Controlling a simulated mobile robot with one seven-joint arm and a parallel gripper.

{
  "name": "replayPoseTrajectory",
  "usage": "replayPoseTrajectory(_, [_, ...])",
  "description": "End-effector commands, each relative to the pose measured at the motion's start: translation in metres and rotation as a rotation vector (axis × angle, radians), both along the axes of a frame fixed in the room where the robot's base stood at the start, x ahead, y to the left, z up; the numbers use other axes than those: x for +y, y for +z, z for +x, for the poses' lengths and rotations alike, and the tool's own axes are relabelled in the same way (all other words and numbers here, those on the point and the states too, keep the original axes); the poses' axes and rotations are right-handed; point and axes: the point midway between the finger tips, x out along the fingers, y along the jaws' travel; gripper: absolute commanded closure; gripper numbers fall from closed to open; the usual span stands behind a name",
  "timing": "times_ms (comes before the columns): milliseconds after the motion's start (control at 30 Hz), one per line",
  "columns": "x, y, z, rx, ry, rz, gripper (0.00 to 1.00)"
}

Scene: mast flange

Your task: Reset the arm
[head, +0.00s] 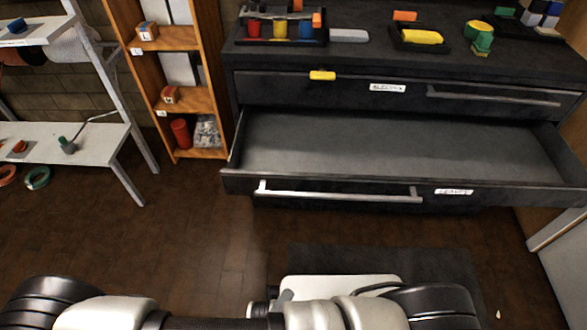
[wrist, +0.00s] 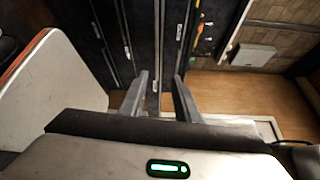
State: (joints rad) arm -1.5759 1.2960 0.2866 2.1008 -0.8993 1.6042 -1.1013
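My arm lies folded low across the bottom of the head view, and its gripper cannot be made out there. In the wrist view my gripper (wrist: 162,92) shows two grey fingers standing apart with nothing between them. The fingers point toward the dark cabinet front, with a gap of unclear size. The black cabinet (head: 400,60) stands ahead in the head view. Its wide lower drawer (head: 400,150) is pulled open and looks empty. The drawer's long handle (head: 340,195) is clear of my arm.
Several coloured tools and holders, including a yellow block (head: 421,37), stand on the cabinet top. A wooden shelf (head: 185,100) and a white rack (head: 75,145) stand at the left. A white unit (head: 565,255) is at the right. Brown floor (head: 170,240) is free before the drawer.

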Motion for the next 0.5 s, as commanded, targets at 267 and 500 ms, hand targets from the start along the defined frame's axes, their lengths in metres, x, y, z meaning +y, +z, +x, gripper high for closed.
replayPoseTrajectory(267, [-0.002,0.085,0.032,-0.101,-0.354,0.345,0.70])
replayPoseTrajectory(500, [-0.024,0.185,0.067,-0.334,-0.846,0.788,0.70])
